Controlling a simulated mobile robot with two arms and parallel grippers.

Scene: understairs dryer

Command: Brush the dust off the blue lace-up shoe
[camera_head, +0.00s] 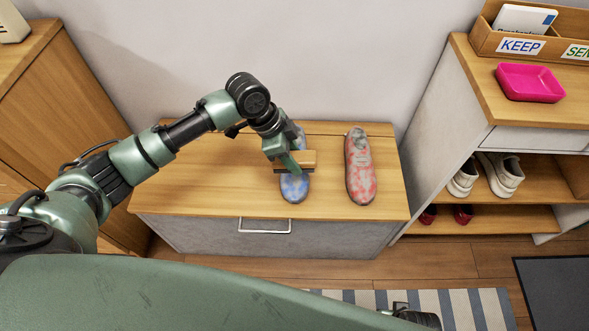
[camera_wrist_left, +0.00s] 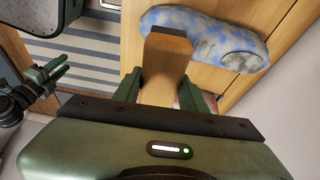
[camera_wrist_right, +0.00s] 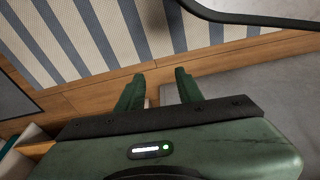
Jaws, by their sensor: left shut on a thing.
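The blue shoe (camera_head: 294,188) lies on the wooden bench top, its blue surface mottled with grey dust. It also shows in the left wrist view (camera_wrist_left: 205,36), with grey patches along it. My left gripper (camera_head: 290,160) is shut on a wooden brush (camera_head: 308,158). The brush is over the middle of the shoe; I cannot tell whether it touches. In the left wrist view the brush's wooden body (camera_wrist_left: 166,62) sticks out from between the fingers and overlaps the shoe's edge. My right gripper (camera_wrist_right: 158,90) is open and empty over the floor.
A dusty red shoe (camera_head: 360,168) lies right of the blue one on the bench (camera_head: 220,190). A rack with white sneakers (camera_head: 500,172) and a pink tray (camera_head: 530,82) stands at the right. A striped rug (camera_head: 470,306) lies in front. The bench's left part is clear.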

